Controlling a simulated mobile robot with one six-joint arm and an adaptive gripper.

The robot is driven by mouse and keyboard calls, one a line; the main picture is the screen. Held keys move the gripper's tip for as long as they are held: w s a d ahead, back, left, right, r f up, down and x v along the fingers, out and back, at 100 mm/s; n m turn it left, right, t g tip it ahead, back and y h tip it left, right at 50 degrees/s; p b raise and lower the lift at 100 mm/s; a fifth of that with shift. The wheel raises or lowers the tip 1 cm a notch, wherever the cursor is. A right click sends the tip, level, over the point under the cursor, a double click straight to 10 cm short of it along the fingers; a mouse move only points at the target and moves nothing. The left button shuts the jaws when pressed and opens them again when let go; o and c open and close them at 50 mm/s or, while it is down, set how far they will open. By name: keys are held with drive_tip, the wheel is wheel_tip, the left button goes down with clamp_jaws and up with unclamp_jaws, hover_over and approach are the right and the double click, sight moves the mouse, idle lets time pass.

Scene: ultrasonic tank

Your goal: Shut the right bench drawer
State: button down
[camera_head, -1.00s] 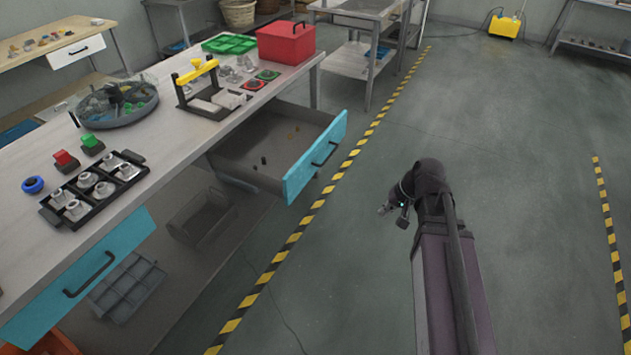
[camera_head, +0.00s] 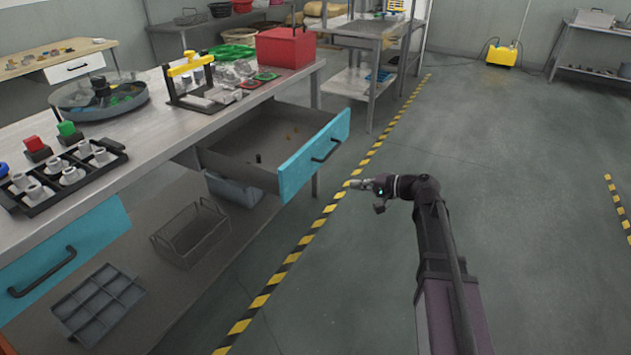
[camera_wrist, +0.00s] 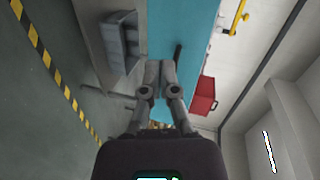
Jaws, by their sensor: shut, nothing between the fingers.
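The right bench drawer (camera_head: 312,158) has a blue front with a dark bar handle (camera_head: 327,150). It stands pulled well out from under the bench top, with a few small items inside. My gripper (camera_head: 350,184) is shut and empty, a short way right of and below the drawer front, and apart from it in the head view. In the wrist view my gripper (camera_wrist: 157,66) points at the blue drawer front (camera_wrist: 183,35), with the handle (camera_wrist: 178,54) just beyond the fingertips. Whether anything touches there cannot be told.
The bench top (camera_head: 165,120) carries a red box (camera_head: 285,48), a yellow-handled fixture (camera_head: 190,70) and a round tray (camera_head: 100,98). A left blue drawer (camera_head: 65,260) looks shut. The floor around my arm is clear.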

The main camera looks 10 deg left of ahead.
sight(309, 163)
drive_tip(key=w+y+b, duration=0.1)
drive_tip(key=w+f+m+t+b, duration=0.1)
drive_tip(key=w+b, duration=0.1)
drive_tip(key=w+y+b, duration=0.1)
drive_tip(key=shift+w+a+f+m+t+y+b, duration=0.15)
drive_tip(key=shift+m+t+y+b, duration=0.15)
drive_tip(key=shift+t+b, duration=0.1)
drive_tip(key=shift+a, duration=0.1)
drive_tip(key=x, duration=1.3)
drive_tip(key=shift+w+a, duration=0.15)
drive_tip(key=shift+a, duration=0.2)
drive_tip(key=shift+w, duration=0.2)
